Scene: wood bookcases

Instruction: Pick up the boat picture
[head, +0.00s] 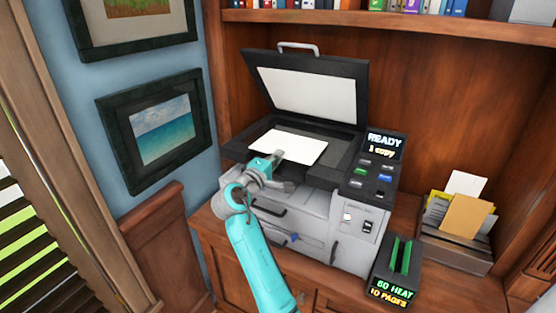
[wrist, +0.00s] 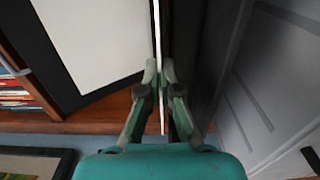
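No boat shows in either view. A blank white card (head: 290,146) lies flat at the open copier's scan bed, and I cannot tell whether it touches the glass. What its other side shows is hidden. My gripper (head: 276,158) is at the card's near left edge. In the wrist view the card (wrist: 157,40) is seen edge-on as a thin white strip between the two fingertips of my gripper (wrist: 158,72), which are closed on it.
The copier (head: 335,225) stands on a wooden counter, its lid (head: 310,92) raised behind the card. A control panel (head: 376,170) is on its right. A paper holder (head: 455,250) and a small black device (head: 398,270) stand to the right. A framed sea picture (head: 165,132) hangs at left.

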